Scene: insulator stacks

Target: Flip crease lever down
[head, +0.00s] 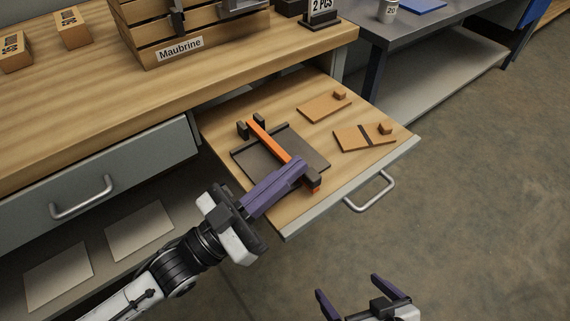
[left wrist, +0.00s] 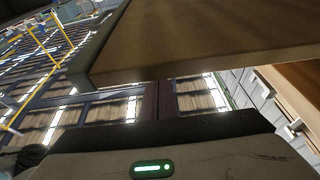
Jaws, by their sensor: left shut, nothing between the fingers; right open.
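The creasing tool has a dark plate (head: 305,146) on the pulled-out wooden board. An orange lever (head: 268,138) runs diagonally across it, from dark posts at the back left to a dark end block (head: 313,178) at the front. The lever looks low over the plate; any small gap below it cannot be told. My left gripper (head: 301,164) is shut and empty, with its purple fingertips beside or over the lever's front part. Contact cannot be told. Its fingers also show in the left wrist view (left wrist: 159,100). My right gripper (head: 363,286) is open and empty, well in front of the board.
The pull-out board (head: 222,129) also bears two tan pieces (head: 324,107) (head: 352,139) with small blocks. A drawer handle (head: 370,192) sticks out at its front. A wooden crate (head: 196,35) labelled Maubrine stands on the bench behind. The floor at right is clear.

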